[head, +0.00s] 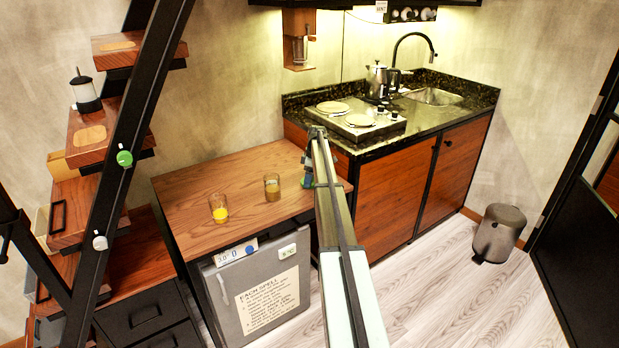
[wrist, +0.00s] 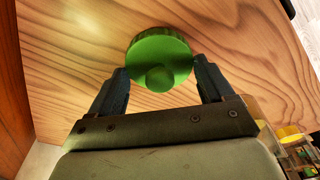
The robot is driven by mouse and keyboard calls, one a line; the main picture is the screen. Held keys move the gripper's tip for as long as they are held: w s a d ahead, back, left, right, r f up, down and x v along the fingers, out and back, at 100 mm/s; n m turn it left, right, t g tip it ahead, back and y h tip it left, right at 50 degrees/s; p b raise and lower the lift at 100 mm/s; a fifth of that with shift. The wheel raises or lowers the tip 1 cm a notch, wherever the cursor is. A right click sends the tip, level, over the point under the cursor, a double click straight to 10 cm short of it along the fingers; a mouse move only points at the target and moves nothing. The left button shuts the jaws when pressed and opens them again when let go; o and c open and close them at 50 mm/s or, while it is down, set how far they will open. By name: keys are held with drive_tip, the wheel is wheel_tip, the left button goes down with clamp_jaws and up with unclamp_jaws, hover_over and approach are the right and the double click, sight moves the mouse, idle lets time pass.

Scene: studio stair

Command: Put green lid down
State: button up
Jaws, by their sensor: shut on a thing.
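The green lid (wrist: 158,50) is round with a small knob, and in the wrist view it sits between the two dark fingers of my gripper (wrist: 160,67). My gripper is shut on it. Wood grain of the table (wrist: 75,65) shows behind the lid; I cannot tell whether the lid touches it. In the head view my gripper (head: 307,165) is over the right back part of the wooden table (head: 185,185), near the counter. My arm hides part of that area, and the lid is hard to make out there.
A glass of orange juice (head: 219,209) and a glass with a brown drink (head: 272,187) stand on the table, left of my arm. The black stone counter (head: 440,118) with a hob (head: 352,122) and kettle (head: 376,82) adjoins at right. The table's left part is clear.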

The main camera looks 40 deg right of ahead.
drive_tip(key=shift+f, duration=0.1)
drive_tip(key=o, duration=0.9)
wheel_tip(320, 180, up, 12)
drive_tip(key=s+d, duration=0.1)
drive_tip(key=shift+s, duration=0.2)
drive_tip(key=shift+d, duration=0.1)
idle(0.3)
